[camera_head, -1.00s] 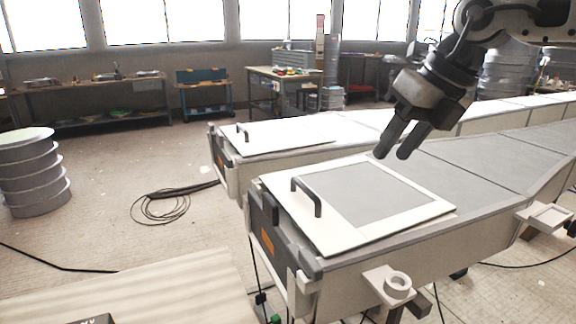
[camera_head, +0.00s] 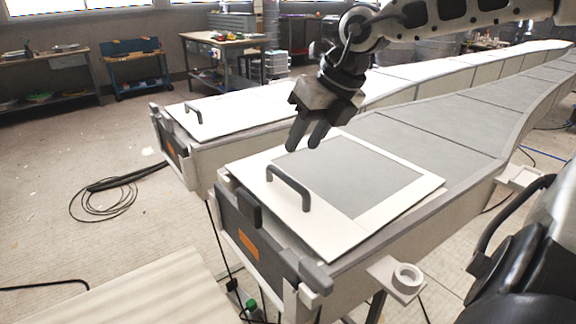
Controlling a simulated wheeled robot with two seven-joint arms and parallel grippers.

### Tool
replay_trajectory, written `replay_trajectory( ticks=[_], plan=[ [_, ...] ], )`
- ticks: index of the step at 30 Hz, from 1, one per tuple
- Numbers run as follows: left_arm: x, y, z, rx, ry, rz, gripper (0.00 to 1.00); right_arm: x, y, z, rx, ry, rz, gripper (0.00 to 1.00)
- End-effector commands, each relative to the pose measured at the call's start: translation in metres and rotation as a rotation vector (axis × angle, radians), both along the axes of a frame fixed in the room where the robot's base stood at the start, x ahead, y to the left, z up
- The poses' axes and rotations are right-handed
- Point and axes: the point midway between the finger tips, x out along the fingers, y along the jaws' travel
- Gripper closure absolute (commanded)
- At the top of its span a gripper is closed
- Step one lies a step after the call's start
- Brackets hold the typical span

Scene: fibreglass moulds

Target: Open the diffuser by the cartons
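Two long pale moulds stand side by side, each with a flat white-framed panel with a dark bar handle on its near end. I cannot tell which one the task calls the diffuser; no cartons are clearly in view. The nearer panel (camera_head: 345,237) lies flat, with its handle (camera_head: 289,187) at its left side. The farther panel (camera_head: 235,108) also lies flat, with its handle (camera_head: 194,114) at the left. My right gripper (camera_head: 304,147) is empty, its two fingers slightly apart and pointing down. It appears above the far edge of the nearer panel, touching nothing. My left gripper is out of view.
A bracket with a ring (camera_head: 407,276) sticks out from the nearer mould's front side. A coiled black cable (camera_head: 103,200) lies on the floor at left. A pale board (camera_head: 165,292) fills the lower left. Workbenches (camera_head: 222,52) stand at the back.

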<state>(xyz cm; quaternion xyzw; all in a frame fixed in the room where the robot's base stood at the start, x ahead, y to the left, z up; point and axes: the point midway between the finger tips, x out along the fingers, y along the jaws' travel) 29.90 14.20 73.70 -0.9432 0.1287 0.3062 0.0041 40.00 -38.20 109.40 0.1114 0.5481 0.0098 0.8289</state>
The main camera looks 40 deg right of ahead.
Motion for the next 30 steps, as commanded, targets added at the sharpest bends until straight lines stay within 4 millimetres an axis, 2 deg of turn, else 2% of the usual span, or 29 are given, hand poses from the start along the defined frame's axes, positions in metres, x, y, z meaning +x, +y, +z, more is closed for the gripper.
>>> replay_trajectory(
  ticks=[3,10,16,25,26,29,30],
  plan=[
    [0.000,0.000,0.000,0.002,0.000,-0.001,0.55,0.010,0.004,-0.026,0.000,0.008,0.000,0.64],
    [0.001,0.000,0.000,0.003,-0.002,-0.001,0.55,0.025,0.009,-0.059,-0.001,0.004,0.000,0.64],
    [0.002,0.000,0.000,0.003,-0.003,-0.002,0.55,0.031,0.010,-0.070,0.000,0.000,0.000,0.64],
    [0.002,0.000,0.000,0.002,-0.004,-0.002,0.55,0.032,0.011,-0.072,0.000,-0.001,0.000,0.64],
    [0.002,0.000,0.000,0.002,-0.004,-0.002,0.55,0.032,0.011,-0.072,0.000,-0.001,0.000,0.69],
    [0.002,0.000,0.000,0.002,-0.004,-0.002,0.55,0.032,0.011,-0.072,0.000,-0.001,0.000,0.97],
    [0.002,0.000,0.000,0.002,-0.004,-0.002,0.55,0.032,0.011,-0.072,0.000,-0.001,0.000,1.00]
  ],
)
